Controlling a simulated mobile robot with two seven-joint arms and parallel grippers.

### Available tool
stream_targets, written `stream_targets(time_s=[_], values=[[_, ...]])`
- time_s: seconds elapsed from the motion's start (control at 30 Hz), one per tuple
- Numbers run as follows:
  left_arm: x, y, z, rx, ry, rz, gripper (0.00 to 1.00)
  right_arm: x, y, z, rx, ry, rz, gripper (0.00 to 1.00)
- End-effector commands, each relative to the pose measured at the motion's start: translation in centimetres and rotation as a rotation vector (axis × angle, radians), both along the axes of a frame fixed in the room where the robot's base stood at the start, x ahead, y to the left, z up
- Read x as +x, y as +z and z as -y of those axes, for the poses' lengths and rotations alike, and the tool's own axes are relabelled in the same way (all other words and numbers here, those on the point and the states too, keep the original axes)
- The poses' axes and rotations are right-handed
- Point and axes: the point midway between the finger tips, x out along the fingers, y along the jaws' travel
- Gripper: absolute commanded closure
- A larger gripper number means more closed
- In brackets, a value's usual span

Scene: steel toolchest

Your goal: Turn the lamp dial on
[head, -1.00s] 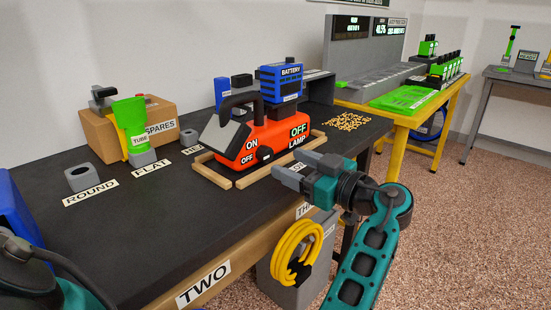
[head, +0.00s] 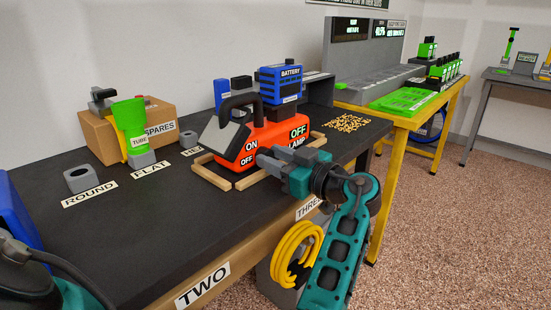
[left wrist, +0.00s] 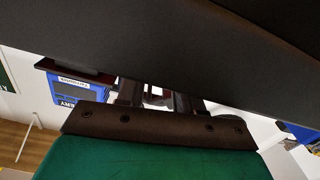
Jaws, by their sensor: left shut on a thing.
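The orange lamp (head: 262,137) with a black handle and grey head stands on the dark bench. Its side carries ON and OFF labels at the dial's place, and a larger OFF above LAMP. My left gripper (head: 267,158) reaches the lamp's front side from the right, with its grey fingers shut at the dial. The fingers hide the dial, so its pointing direction cannot be told. My right gripper is not in view.
Wooden rails (head: 213,175) frame the lamp's base. A spares box (head: 110,142) and a green tube (head: 130,118) stand left. A yellow cable coil (head: 290,250) hangs below the front edge.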

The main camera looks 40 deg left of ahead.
Motion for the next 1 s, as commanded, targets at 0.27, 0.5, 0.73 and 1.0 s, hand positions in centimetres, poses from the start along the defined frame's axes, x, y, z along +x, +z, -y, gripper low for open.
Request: stream_targets(time_s=[0.27,0.5,0.73,1.0], values=[[-0.01,-0.02,0.02,0.0,0.001,0.0,0.95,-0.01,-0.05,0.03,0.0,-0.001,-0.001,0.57],[-0.02,-0.03,0.03,-0.001,0.001,0.0,0.95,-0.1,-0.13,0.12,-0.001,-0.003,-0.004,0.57],[-0.03,-0.05,0.04,-0.001,0.001,-0.001,0.95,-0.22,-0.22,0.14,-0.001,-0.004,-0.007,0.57],[-0.02,-0.06,0.04,-0.001,0.001,-0.001,0.95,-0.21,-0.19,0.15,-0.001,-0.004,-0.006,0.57]])
